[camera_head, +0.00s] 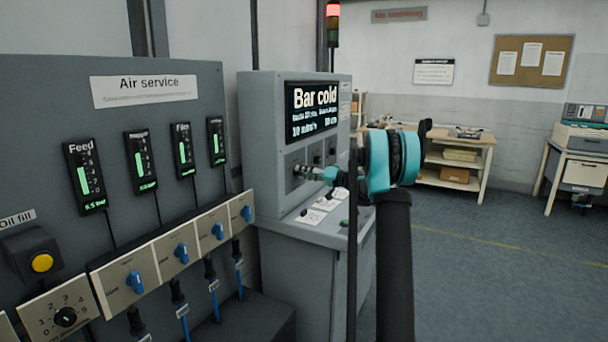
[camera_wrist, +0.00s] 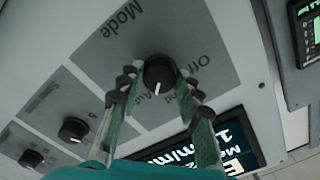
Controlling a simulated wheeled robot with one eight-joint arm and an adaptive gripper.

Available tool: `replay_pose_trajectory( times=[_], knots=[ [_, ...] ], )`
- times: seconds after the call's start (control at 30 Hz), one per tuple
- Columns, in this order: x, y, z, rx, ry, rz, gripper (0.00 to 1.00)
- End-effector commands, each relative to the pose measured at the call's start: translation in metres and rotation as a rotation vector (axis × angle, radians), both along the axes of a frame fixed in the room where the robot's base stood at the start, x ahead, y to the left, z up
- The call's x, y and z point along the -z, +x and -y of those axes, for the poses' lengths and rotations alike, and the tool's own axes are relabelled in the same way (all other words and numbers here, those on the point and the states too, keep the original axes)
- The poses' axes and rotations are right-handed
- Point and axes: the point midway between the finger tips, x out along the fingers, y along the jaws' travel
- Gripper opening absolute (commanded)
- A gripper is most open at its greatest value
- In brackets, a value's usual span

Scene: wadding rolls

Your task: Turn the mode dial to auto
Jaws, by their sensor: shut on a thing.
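The mode dial (camera_wrist: 158,75) is a round black knob on a grey panel, under the upside-down word "Mode" in the wrist view. Labels "Off", a partly hidden one ending in "nd", and a partly hidden "Auto" lie around it. A small light mark on the knob seems to face the "Auto" side, but it is too small to be sure. My gripper (camera_wrist: 158,88) is shut on the dial, one ridged finger on each side. In the head view my gripper (camera_head: 313,172) reaches the front of the grey cabinet (camera_head: 262,130); the dial is hard to make out there.
Two more black knobs (camera_wrist: 73,129) (camera_wrist: 31,158) sit on the same panel. The cabinet's lit display (camera_head: 312,110) reads "Bar cold". The air service panel (camera_head: 150,110) with blue valves stands at left. Open floor (camera_head: 480,250) lies at right, before a workbench (camera_head: 458,160).

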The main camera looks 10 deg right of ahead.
Motion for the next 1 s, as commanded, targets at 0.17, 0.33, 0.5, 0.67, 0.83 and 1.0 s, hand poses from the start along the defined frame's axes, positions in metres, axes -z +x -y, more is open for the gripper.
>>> replay_pose_trajectory(
  times=[0.17, 0.33, 0.5, 0.67, 0.83, 1.0],
  knots=[
    [0.0001, -0.0003, 0.0003, 0.001, 0.063, -0.088, 0.06],
    [-0.0001, -0.0003, 0.0004, 0.001, 0.105, -0.145, 0.06],
    [-0.0001, -0.0003, 0.0004, 0.001, 0.126, -0.175, 0.06],
    [-0.0001, -0.0003, 0.0004, 0.001, 0.133, -0.185, 0.06],
    [-0.0002, -0.0003, 0.0005, 0.001, 0.134, -0.186, 0.06],
    [-0.0003, -0.0002, 0.0006, 0.001, 0.134, -0.185, 0.37]
  ],
)
